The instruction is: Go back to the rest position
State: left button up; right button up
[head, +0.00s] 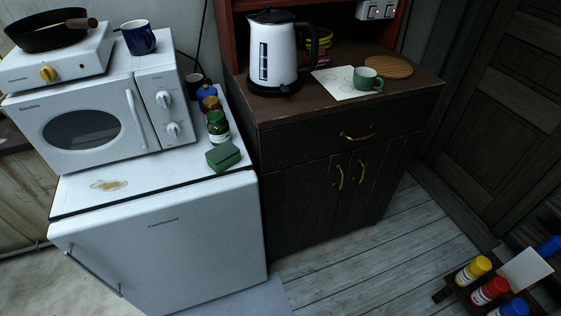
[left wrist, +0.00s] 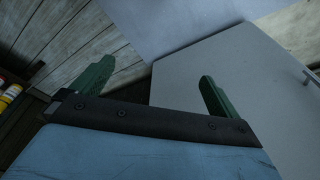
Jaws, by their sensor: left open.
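My left gripper (left wrist: 156,70) shows in the left wrist view, with two green fingers spread wide apart and nothing between them. A pale fridge surface (left wrist: 240,85) lies beyond the fingers, and plank flooring is at the upper left. Neither gripper shows in the head view. My right gripper is in no view.
A white fridge (head: 165,240) carries a microwave (head: 90,125) and a green sponge (head: 223,156). A dark cabinet (head: 300,190) holds a kettle (head: 273,50) and a green cup (head: 367,79). Paint bottles (head: 490,290) stand at lower right. The plank floor (head: 370,260) between is clear.

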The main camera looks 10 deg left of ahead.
pick_arm(q)
jog(key=s+a+f+g, duration=0.1)
jog(key=s+a+f, duration=0.1)
jog(key=s+f, duration=1)
jog(key=shift+s+a+f, duration=0.15)
jog(key=shift+s+a, duration=0.15)
jog(key=shift+s, duration=0.95)
